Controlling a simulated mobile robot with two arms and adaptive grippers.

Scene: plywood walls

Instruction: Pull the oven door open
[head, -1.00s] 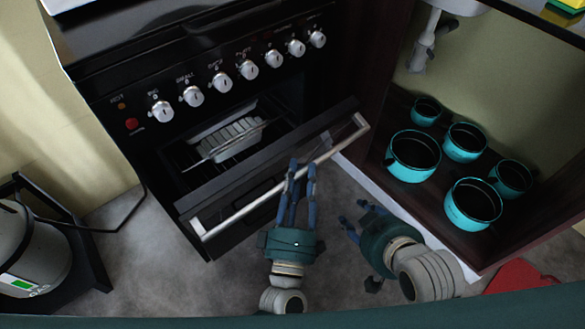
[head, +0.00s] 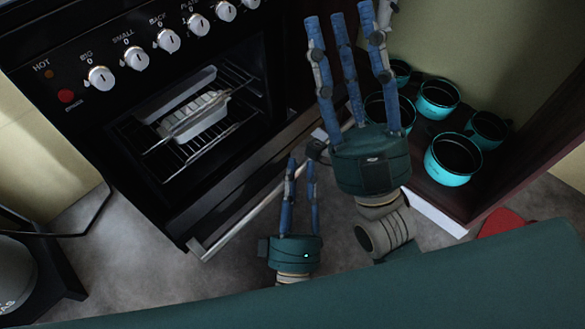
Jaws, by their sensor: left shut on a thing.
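The black oven door (head: 222,205) is tilted well down from the oven front, so the cavity is exposed. Its silver bar handle (head: 238,218) runs along the door's outer edge. My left gripper (head: 302,162) is shut on this handle near its right part; the exact contact is small in view. My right gripper (head: 345,18) is raised in front of the oven's right side, its fingers spread and empty. It hides part of the oven and handle end.
A wire rack (head: 190,150) with a baking tray (head: 196,117) is inside the oven. Several teal pots, one in front (head: 453,160), stand in the open cupboard at right. A gas bottle (head: 12,275) is at the left. A red item (head: 508,220) lies on the floor.

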